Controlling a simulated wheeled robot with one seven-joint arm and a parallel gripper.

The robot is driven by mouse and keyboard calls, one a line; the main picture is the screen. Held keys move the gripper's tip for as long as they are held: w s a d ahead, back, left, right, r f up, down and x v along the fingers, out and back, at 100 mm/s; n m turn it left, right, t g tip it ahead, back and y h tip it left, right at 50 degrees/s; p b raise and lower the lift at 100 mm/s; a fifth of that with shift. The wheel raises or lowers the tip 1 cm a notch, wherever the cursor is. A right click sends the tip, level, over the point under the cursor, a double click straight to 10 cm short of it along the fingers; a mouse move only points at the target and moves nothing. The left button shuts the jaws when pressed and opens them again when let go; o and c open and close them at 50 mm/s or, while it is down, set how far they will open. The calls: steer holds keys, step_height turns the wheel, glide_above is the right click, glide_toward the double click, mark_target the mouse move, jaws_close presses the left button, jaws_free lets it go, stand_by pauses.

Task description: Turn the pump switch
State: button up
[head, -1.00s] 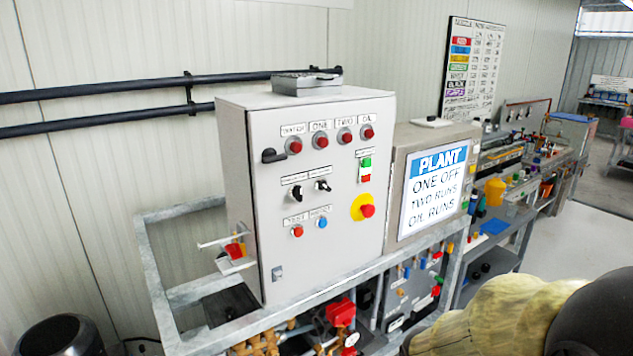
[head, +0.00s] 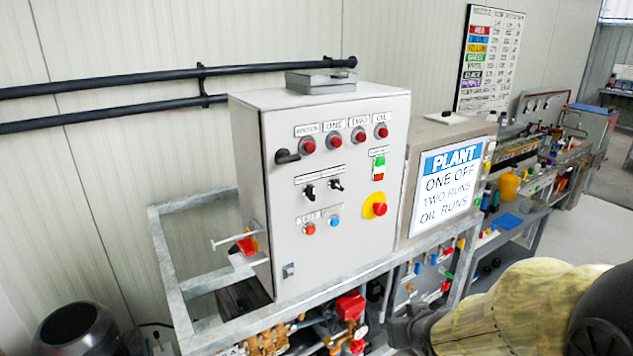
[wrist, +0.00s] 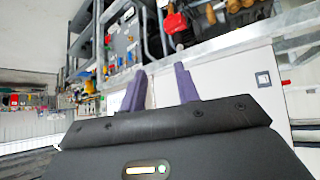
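The grey control cabinet (head: 350,240) stands in the middle of the head view with its door shut. Two black rotary switches, the left one (head: 309,192) and the right one (head: 337,185), sit mid-door under small labels too blurred to read. I cannot tell which is the pump switch. In the wrist view, my gripper (wrist: 160,85) has two purple fingers spread apart with nothing between them. The pale cabinet door (wrist: 225,82) shows beyond the fingers, apart from them. In the head view, my gripper is only a dark shape low right of the cabinet.
Red lamps (head: 334,140) line the door's top. A red stop button (head: 380,209) on yellow sits right of the switches. A black handle (head: 287,156) sticks out at left. The PLANT sign (head: 446,186) is on the neighbouring box. Red-topped valves (head: 350,305) and metal frame rails lie below.

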mark_target(314, 189)
steer(key=w+a+r+n+t+y+p, duration=0.1)
steer(key=a+r+n+t+y+p, duration=0.1)
steer(key=r, duration=0.8)
steer(key=w+a+r+n+t+y+p, duration=0.1)
steer(key=a+r+n+t+y+p, duration=0.1)
steer(key=a+r+y, duration=0.4)
step_height(314, 189, up, 4)
steer(key=shift+w+a+r+n+t+y+p, duration=0.1)
steer(key=shift+w+a+n+t+y+p, duration=0.25)
steer(key=shift+n+t+y, duration=0.6)
steer(key=shift+m, duration=0.25)
steer(key=p+x, duration=0.6)
steer(key=x, duration=1)
steer(key=shift+w+r, duration=0.2)
steer(key=shift+w, duration=0.05)
steer(key=shift+w+a+f, duration=0.15)
steer(key=shift+w+a, duration=0.15)
steer(key=shift+w, duration=0.1)
jaws_close()
